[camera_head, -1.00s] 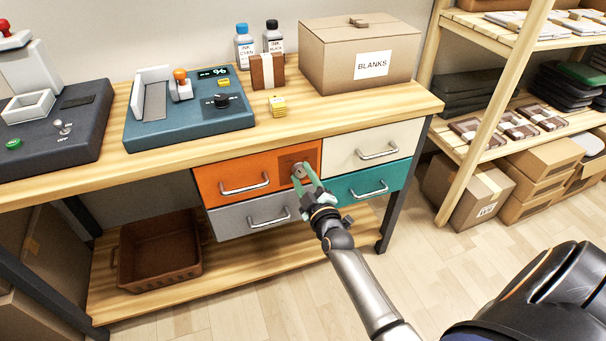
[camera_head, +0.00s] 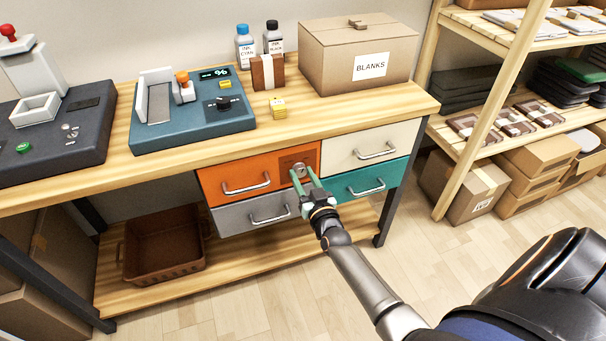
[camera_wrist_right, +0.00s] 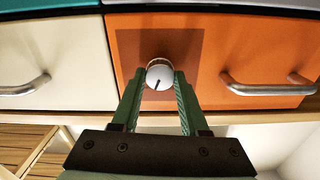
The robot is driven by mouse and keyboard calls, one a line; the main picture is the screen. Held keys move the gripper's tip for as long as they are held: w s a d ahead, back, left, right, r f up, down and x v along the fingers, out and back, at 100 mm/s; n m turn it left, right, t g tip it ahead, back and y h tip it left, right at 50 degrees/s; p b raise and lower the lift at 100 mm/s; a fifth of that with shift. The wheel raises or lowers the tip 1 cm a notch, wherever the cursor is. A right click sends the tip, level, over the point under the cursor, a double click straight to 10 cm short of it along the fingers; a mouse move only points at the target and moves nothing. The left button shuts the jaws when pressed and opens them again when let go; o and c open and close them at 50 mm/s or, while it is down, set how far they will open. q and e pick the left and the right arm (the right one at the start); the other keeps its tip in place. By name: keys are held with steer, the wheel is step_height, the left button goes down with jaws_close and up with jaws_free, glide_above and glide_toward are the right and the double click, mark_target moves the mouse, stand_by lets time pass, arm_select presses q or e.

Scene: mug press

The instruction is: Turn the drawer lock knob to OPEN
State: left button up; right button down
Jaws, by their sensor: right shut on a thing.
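The lock knob (camera_wrist_right: 160,75) is a round silver knob with a dark pointer line, on a brown plate (camera_wrist_right: 189,45) at the edge of the orange drawer (camera_head: 232,172). The pointer line runs down and slightly left in the right wrist view. The knob also shows in the head view (camera_head: 299,170). My right gripper (camera_wrist_right: 159,82) has its green fingers shut on the knob, one on each side. Any lettering on the plate is too small to read. The orange drawer is closed. My left gripper is not in view.
A white drawer (camera_head: 350,139), a teal drawer (camera_head: 346,188) and a grey drawer (camera_head: 232,217) surround the orange one. The drawer handles (camera_head: 246,187) stick out. A brown bin (camera_head: 164,256) stands on the lower shelf. Floor in front is clear.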

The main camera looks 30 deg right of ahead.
steer(key=shift+m, duration=1.7)
steer(key=shift+c, duration=2.1)
jaws_free()
steer(key=p+v, duration=0.2)
steer(key=v, duration=1)
steer(key=shift+s+p, duration=0.2)
steer(key=shift+p, duration=0.1)
steer(key=shift+a, duration=0.1)
